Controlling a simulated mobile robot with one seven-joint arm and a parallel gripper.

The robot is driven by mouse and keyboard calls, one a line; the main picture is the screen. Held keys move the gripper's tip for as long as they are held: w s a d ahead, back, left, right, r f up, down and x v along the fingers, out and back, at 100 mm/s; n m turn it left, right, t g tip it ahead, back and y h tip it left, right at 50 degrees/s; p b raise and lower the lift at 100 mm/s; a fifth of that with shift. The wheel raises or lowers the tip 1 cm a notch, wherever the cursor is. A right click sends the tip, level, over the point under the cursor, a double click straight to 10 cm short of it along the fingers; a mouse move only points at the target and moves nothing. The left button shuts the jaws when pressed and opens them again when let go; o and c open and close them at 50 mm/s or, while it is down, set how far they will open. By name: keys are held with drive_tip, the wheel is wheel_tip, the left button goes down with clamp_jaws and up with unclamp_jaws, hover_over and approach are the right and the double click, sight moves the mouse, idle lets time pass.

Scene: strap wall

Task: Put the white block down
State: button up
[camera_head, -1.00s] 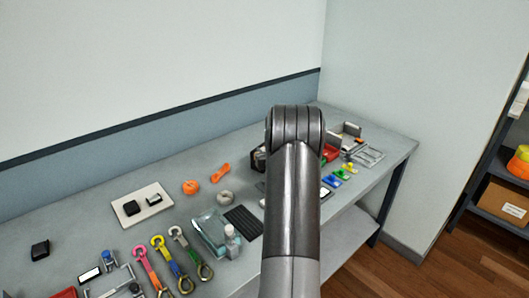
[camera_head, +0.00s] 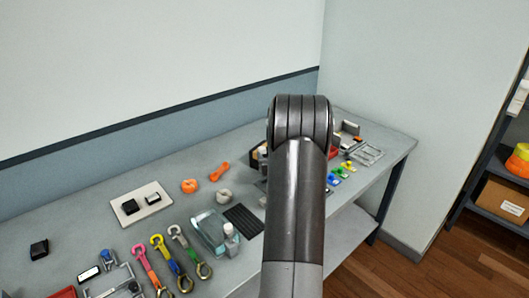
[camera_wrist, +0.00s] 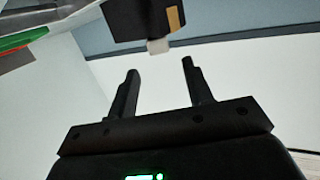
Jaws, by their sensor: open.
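My gripper (camera_wrist: 158,72) is open in the wrist view, its two dark fingers apart with nothing held between them. A small white block (camera_wrist: 158,46) shows just beyond the fingertips, against the edge of a black box-like object (camera_wrist: 145,18) with a tan patch. I cannot tell whether the block touches that object or rests on something. In the head view my own arm hides the gripper, and I cannot pick out this white block there.
A long grey workbench (camera_head: 95,232) runs along the wall. It holds a white board (camera_head: 163,215) with two dark pieces, colored straps (camera_head: 160,252), a clear bin (camera_head: 207,229) and orange items. A shelf with a cardboard box (camera_head: 503,203) stands at right.

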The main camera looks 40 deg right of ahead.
drive_tip(key=f+v, duration=0.1)
drive_tip(key=v, duration=0.5)
drive_tip(key=s+a+r+n+g+y, duration=0.1)
drive_tip(key=a+r+g, duration=0.1)
drive_tip(key=a+r, duration=0.7)
drive_tip(key=s+a+r+g+y, duration=0.15)
drive_tip(key=a+r, duration=0.35)
drive_tip(key=a, duration=0.7)
drive_tip(key=s+a+r+n+g+y, duration=0.1)
drive_tip(key=s+a+n+g+y, duration=0.2)
drive_tip(key=s+a, duration=1.8)
drive_tip(key=s+g+y, duration=0.1)
drive_tip(key=g, duration=0.2)
drive_tip(key=shift+s+a+r+n, duration=0.2)
drive_tip(key=shift+n, duration=0.1)
